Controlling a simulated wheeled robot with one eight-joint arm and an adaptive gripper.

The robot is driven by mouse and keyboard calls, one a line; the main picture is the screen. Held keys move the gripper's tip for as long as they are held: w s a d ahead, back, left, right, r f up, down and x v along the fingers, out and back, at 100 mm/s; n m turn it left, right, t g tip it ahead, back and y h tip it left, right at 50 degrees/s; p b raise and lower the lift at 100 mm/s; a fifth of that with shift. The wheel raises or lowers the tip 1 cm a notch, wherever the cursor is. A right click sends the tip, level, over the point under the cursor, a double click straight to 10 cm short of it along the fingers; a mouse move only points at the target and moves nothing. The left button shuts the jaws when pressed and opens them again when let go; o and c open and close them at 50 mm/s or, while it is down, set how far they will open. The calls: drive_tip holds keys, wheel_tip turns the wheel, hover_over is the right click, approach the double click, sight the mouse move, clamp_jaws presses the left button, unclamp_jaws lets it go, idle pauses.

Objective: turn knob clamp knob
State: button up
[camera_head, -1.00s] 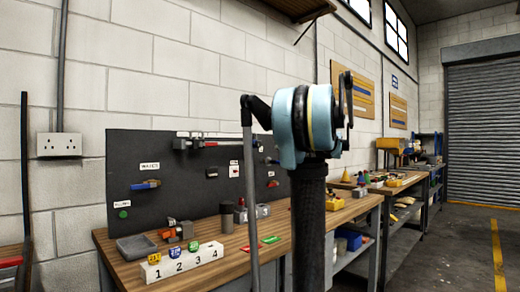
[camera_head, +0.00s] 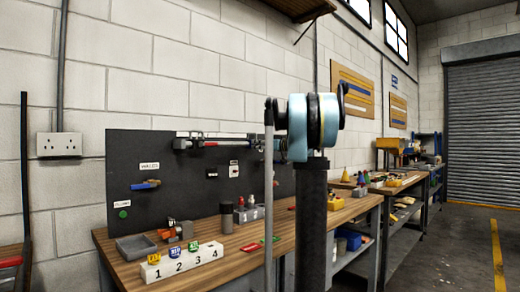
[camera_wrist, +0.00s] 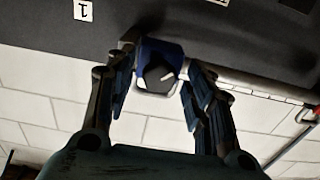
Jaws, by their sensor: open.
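In the wrist view, a dark knob (camera_wrist: 159,76) with a white mark on its face sits in a blue clamp body (camera_wrist: 165,48). A silver bar (camera_wrist: 245,82) runs from it to the right. My gripper (camera_wrist: 158,83) is open, with one finger on each side of the knob and gaps visible; I cannot tell how far the tips are from it in depth. In the head view, the clamp bar (camera_head: 232,142) lies along the upper part of the dark pegboard (camera_head: 125,160). The knob end is largely hidden there by my arm, and my gripper is not clearly visible.
A workbench (camera_head: 228,256) below the pegboard holds a numbered white block (camera_head: 182,262), a grey tray (camera_head: 136,247), a dark cylinder (camera_head: 227,217) and other small items. In the wrist view, a label (camera_wrist: 83,10) is on the board above left.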

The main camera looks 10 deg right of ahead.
drive_tip(key=shift+w+a, duration=0.15)
drive_tip(key=shift+w, duration=0.05)
drive_tip(key=c, duration=1.1)
drive_tip(key=shift+o, duration=0.2)
